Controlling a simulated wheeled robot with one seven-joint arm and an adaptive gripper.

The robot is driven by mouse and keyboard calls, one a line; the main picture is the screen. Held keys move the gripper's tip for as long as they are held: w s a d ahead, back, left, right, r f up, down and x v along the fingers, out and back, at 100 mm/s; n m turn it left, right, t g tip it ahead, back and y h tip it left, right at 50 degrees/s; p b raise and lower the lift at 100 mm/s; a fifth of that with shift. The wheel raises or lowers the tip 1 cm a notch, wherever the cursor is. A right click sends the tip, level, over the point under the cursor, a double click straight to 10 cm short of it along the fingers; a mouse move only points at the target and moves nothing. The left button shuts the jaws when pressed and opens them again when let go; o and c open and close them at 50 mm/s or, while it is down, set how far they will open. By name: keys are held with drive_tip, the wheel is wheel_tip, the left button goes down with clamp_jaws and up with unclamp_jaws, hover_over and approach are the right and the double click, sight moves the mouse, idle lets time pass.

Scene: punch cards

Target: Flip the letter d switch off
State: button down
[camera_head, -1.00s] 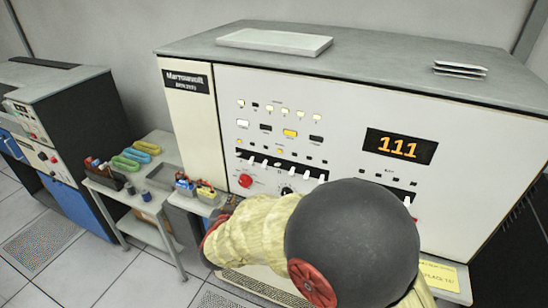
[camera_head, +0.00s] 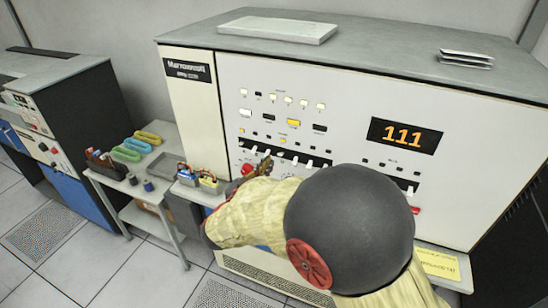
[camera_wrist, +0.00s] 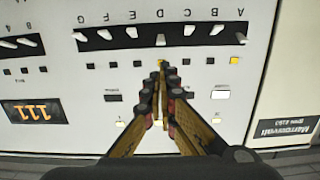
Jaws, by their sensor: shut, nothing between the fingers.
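The letter d switch (camera_wrist: 161,41) is a white lever in the black lettered strip, in the middle of the wrist view, which shows the panel upside down. Its lever tilts toward my gripper, and a small yellow light (camera_wrist: 160,62) glows by it. My gripper (camera_wrist: 160,76) is shut and empty, its tips lined up with this switch and apparently just short of it. I cannot tell whether they touch the panel. In the head view my gripper (camera_head: 263,166) is at the switch strip, partly hidden by my arm.
Neighbouring switches stand close on both sides in the strip (camera_wrist: 120,35). A red knob (camera_head: 247,170) is near my gripper. An orange display (camera_head: 404,136) reads 111. A side table (camera_head: 160,178) with bins stands left of the cabinet (camera_head: 190,112).

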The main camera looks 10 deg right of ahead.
approach(284, 145)
drive_tip(key=x, duration=0.5)
drive_tip(key=shift+w+d+r, duration=0.1)
drive_tip(key=shift+w+r, duration=0.1)
drive_tip(key=shift+f+b, duration=0.25)
drive_tip(key=shift+b, duration=0.35)
